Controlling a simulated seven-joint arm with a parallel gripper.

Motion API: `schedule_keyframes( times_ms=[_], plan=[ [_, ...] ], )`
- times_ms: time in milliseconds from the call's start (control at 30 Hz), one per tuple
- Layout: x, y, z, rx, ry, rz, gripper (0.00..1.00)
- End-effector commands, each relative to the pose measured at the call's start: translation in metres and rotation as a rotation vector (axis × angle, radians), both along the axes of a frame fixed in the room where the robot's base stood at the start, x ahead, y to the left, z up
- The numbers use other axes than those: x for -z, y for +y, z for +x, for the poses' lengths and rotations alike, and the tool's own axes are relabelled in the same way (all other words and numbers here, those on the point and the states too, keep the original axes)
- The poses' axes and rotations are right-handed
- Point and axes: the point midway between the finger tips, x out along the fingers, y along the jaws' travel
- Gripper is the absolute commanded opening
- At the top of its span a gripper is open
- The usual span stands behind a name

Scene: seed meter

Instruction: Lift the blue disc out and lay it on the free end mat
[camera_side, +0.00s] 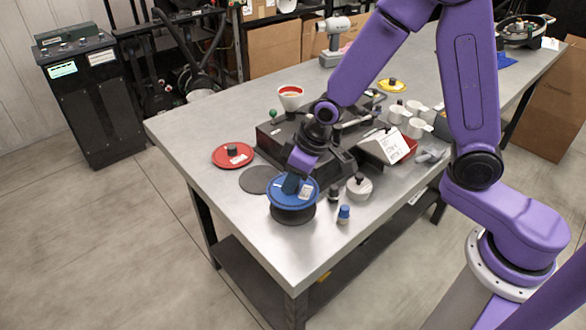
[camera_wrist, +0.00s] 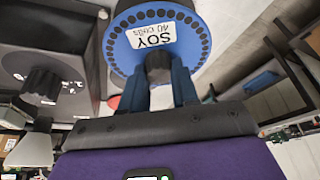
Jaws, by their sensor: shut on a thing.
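The blue disc (camera_side: 292,200) is near the front edge of the table in the side view. In the wrist view the blue disc (camera_wrist: 123,48) shows a ring of holes along its rim and a white label reading "SOY 40 cells". My gripper (camera_side: 291,184) is shut on the disc's dark central knob (camera_wrist: 158,67), with one finger on each side. A dark round mat (camera_side: 293,217) shows below the disc, mostly covered by it; the disc looks slightly above it. Another dark round mat (camera_side: 257,180) lies bare just behind and left.
A red disc (camera_side: 233,155) lies farther left. The black seed meter (camera_side: 275,145) stands behind my gripper, with a red-and-white cup (camera_side: 291,97) beyond. A lidded pot (camera_side: 359,187) and a small blue-capped bottle (camera_side: 344,214) stand close right. The front-left tabletop is clear.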

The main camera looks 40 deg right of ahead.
Motion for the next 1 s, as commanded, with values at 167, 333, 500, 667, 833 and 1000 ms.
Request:
schedule_keyframes(
  times_ms=[167, 333, 500, 667, 833, 1000],
  plan=[
    [0.019, 0.0, -0.001, 0.0, 0.003, -0.002, 0.0],
    [0.033, 0.0, 0.0, 0.0, 0.003, -0.001, 0.0],
    [0.041, 0.0, 0.0, -0.001, 0.001, -0.001, 0.0],
    [0.043, 0.0, 0.0, 0.0, -0.001, 0.0, 0.0],
    [0.043, 0.0, 0.0, 0.0, -0.001, 0.0, 0.0],
    [0.043, 0.0, 0.0, 0.0, 0.0, 0.0, 0.0]
  ],
)
